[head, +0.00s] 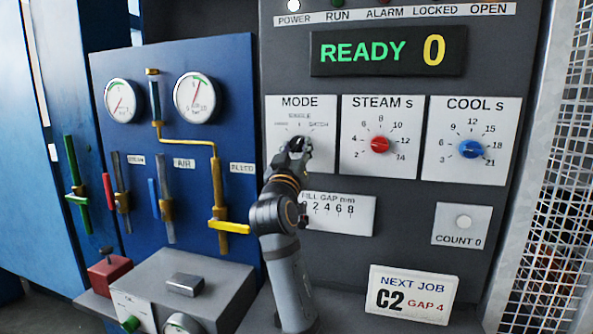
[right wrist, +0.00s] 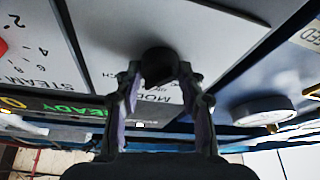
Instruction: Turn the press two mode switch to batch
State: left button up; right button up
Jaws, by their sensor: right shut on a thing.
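The press panel carries a white MODE plate (head: 283,112) with a dark mode switch knob (head: 304,142) at its middle. SINGLE is printed above the knob and BATCH to its upper right; the left label is too small to read. My right gripper (head: 298,147) is shut on the knob and covers much of it. In the right wrist view the two fingers (right wrist: 160,78) flank the dark round knob (right wrist: 159,60). Which label the knob points at is hidden. My left gripper is not in view.
The steam dial (head: 380,144) and cool dial (head: 471,149) sit right of the mode plate. Below are the fill gap scale (head: 350,213) and a NEXT JOB card (head: 411,294) reading C2, gap 4. A yellow valve handle (head: 229,226) stands left of my arm. The display (head: 388,51) reads READY 0.

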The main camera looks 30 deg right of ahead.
jog(key=m+b, duration=0.1)
jog(key=m+g+h+b, duration=0.1)
jog(key=shift+f+m+b, duration=0.2)
jog(key=shift+m+b, duration=0.1)
jog(key=shift+w+r+m+g+h+b, duration=0.1)
jog(key=shift+r+m+g+h+b, duration=0.2)
jog(key=shift+m+b, duration=0.35)
jog(key=o, duration=1.2)
jog(key=shift+f, duration=0.1)
